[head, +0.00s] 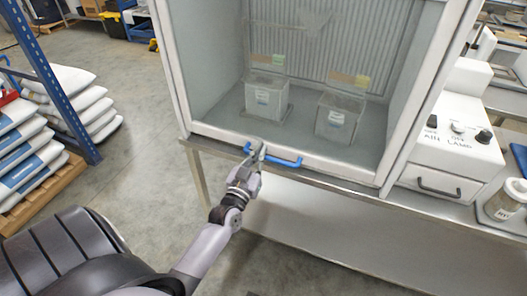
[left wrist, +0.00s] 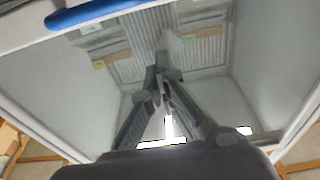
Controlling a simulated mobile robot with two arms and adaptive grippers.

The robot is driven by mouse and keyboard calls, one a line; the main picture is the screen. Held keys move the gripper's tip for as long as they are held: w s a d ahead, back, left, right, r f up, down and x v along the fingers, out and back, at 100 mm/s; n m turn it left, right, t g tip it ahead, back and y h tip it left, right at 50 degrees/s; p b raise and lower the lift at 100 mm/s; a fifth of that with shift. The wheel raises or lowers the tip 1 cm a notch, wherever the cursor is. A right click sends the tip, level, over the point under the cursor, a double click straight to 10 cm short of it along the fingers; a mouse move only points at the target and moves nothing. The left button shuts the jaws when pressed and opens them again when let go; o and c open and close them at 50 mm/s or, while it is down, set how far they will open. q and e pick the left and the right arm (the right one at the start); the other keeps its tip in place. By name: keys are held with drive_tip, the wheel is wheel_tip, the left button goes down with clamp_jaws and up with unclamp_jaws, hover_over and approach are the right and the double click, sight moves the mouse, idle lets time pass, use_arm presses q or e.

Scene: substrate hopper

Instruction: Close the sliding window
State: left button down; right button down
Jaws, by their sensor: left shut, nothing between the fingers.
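The sliding window (head: 215,132) is the clear front pane of a white-framed cabinet. Its bottom rail lies low, close to the front edge of the cabinet base; I cannot tell whether any gap is left under it. A blue bar handle (head: 285,160) is fixed along this rail. My left gripper (head: 257,150) is shut and empty, with its fingertips at the left part of the handle; contact is unclear. In the left wrist view the handle (left wrist: 98,13) runs along the top left, apart from the shut fingertips (left wrist: 163,72). My right gripper is out of view.
Two clear containers (head: 266,96) (head: 338,118) stand inside the cabinet. A white control box (head: 455,140) with knobs and a drawer is at its right. Sacks on pallets (head: 25,155) and a blue rack post (head: 55,80) are at the left. Floor between is clear.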

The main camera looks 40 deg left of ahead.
sight(271, 138)
use_arm(q)
drive_tip(key=x, duration=0.4)
drive_tip(key=shift+s+r+p, duration=0.1)
drive_tip(key=shift+r+p, duration=0.05)
drive_tip(key=shift+p, duration=0.15)
drive_tip(key=f, duration=0.1)
drive_tip(key=s+f, duration=0.1)
drive_tip(key=f, duration=0.1)
drive_tip(key=shift+d, duration=0.1)
drive_tip(key=shift+s+f, duration=0.15)
drive_tip(key=shift+f, duration=0.45)
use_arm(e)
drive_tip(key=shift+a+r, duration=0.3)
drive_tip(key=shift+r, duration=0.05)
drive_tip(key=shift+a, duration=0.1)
use_arm(q)
drive_tip(key=shift+f, duration=0.1)
